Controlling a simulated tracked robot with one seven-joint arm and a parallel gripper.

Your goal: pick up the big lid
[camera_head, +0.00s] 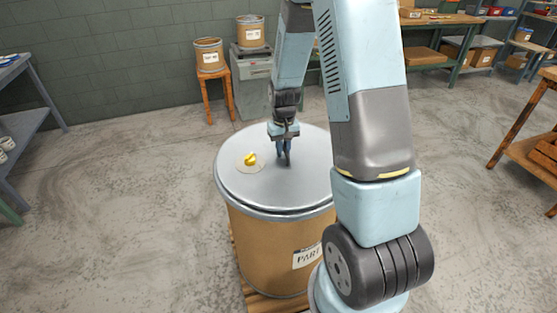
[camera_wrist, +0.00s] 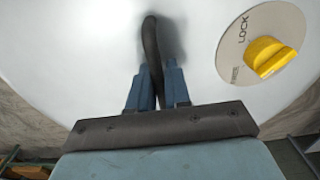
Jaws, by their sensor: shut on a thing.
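The big lid (camera_head: 256,185) is a round grey metal disc on top of a large brown drum (camera_head: 265,242). In the wrist view the lid (camera_wrist: 90,50) fills most of the picture as a pale surface. A dark curved handle (camera_wrist: 152,45) stands up from it. My gripper (camera_head: 284,156) is over the lid's middle, its blue fingers (camera_wrist: 158,85) shut on the handle, one on each side. A yellow knob (camera_head: 250,158) sits on a round plate on the lid, left of my gripper. In the wrist view the knob (camera_wrist: 269,57) is at the right, beside the word LOCK. My arm hides the lid's right side.
The drum stands on a wooden pallet (camera_head: 262,302). Two small drums stand behind, one on an orange stool (camera_head: 216,90), one on a grey cabinet (camera_head: 254,85). Shelves stand at the left (camera_head: 32,75) and a wooden table (camera_head: 530,150) at the right. Open floor surrounds the pallet.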

